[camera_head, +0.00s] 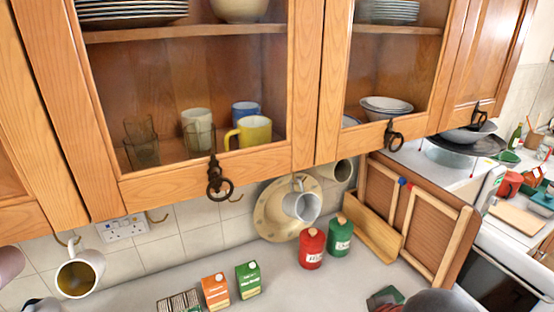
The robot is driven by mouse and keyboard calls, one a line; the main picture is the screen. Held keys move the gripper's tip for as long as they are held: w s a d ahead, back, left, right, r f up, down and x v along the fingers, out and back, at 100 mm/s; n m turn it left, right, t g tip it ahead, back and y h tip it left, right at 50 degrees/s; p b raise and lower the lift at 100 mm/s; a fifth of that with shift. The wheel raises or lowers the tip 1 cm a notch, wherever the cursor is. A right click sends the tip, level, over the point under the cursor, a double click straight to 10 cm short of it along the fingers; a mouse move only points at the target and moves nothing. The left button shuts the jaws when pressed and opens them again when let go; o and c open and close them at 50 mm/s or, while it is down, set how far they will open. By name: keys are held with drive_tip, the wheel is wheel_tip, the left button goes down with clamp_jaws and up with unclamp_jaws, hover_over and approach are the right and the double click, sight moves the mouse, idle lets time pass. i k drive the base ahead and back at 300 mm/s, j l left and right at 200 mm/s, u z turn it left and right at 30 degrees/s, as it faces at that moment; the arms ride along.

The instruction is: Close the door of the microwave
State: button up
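I cannot make out a microwave for certain in the head view. A white appliance with a dark glass front (497,284) is partly in view at the lower right. I cannot tell whether it is a microwave or an oven, or whether its door is open. My gripper is not clearly in view. A dark rounded shape at the bottom edge, right of centre, may be part of my arm; no fingers show.
Glass-fronted wooden wall cupboards (305,90) with hanging ring handles fill the top. Below, the pale counter (330,285) holds a red canister (311,249), a green canister (339,236), small cartons (215,291) and leaning wooden panels (405,220). Mugs hang from hooks.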

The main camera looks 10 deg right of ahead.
sight(487, 286)
drive_tip(key=z, duration=1.55)
drive_tip(key=k+l+u, duration=0.1)
drive_tip(key=l+u, duration=0.25)
